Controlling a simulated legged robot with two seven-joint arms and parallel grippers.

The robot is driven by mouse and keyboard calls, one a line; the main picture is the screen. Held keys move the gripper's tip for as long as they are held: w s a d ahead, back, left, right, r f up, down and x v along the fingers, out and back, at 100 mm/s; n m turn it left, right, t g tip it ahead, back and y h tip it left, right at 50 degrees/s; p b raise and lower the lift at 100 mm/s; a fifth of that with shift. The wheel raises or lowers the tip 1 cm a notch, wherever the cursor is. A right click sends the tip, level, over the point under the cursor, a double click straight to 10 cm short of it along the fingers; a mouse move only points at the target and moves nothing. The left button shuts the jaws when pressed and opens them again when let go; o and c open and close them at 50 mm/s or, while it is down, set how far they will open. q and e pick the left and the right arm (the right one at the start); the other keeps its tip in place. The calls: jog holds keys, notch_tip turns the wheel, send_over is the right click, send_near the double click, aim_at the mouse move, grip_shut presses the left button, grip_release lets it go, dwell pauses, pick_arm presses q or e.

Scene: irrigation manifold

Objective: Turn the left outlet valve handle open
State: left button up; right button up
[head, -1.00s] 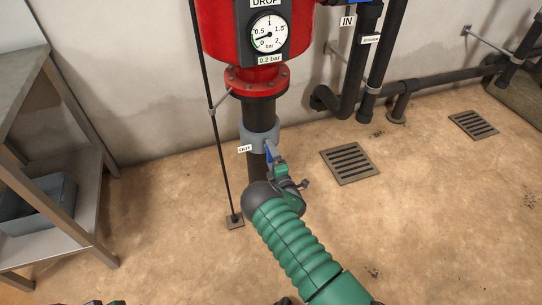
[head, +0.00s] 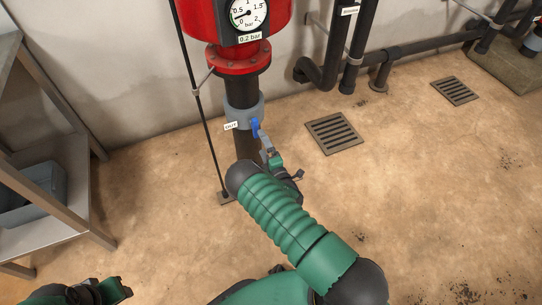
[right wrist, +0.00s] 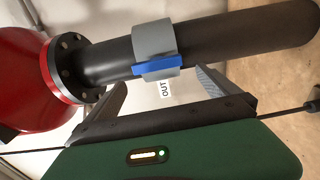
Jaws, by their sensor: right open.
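The OUT valve is a grey collar (head: 243,108) on the dark vertical pipe below the red tank. Its blue handle (head: 255,128) lies roughly along the pipe, beside the OUT label (head: 231,126). The handle also shows in the right wrist view (right wrist: 157,66), lengthwise along the pipe. My right gripper (head: 265,146) is just below and in front of the handle. In the right wrist view its two fingers (right wrist: 160,88) are apart and empty, with the handle beyond the gap. My left gripper (head: 95,292) is at the bottom left, its jaws unclear.
The red tank (head: 235,18) has a gauge reading 0.2 bar. A thin rod (head: 197,100) stands left of the pipe. A metal shelf (head: 75,195) with a grey bin (head: 38,198) is at the left. Floor drains (head: 334,133) and open floor are at the right.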

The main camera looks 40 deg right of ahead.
jog(key=p+v, duration=0.2)
jog(key=v, duration=0.7)
jog(key=shift+a, duration=0.15)
jog(key=w+r+m+g+h, duration=0.2)
jog(key=w+m+g, duration=0.2)
jog(key=m, duration=0.2)
jog(key=s+a+r+m+g+y, duration=0.1)
jog(key=a+r+m+g+y, duration=0.1)
jog(key=a+r+m+g, duration=0.4)
jog(key=s+a+r+m+g+y, duration=0.2)
jog(key=s+a+r, duration=0.35)
jog(key=s, duration=0.35)
jog(key=s+a+r+m+g+y, duration=0.25)
jog(key=s+a+r, duration=0.3)
jog(key=s, duration=0.35)
notch_tip(320, 180, up, 33)
jog(key=p, duration=3.4)
jog(key=shift+s+r+n, duration=0.15)
jog(key=shift+s+n, duration=0.3)
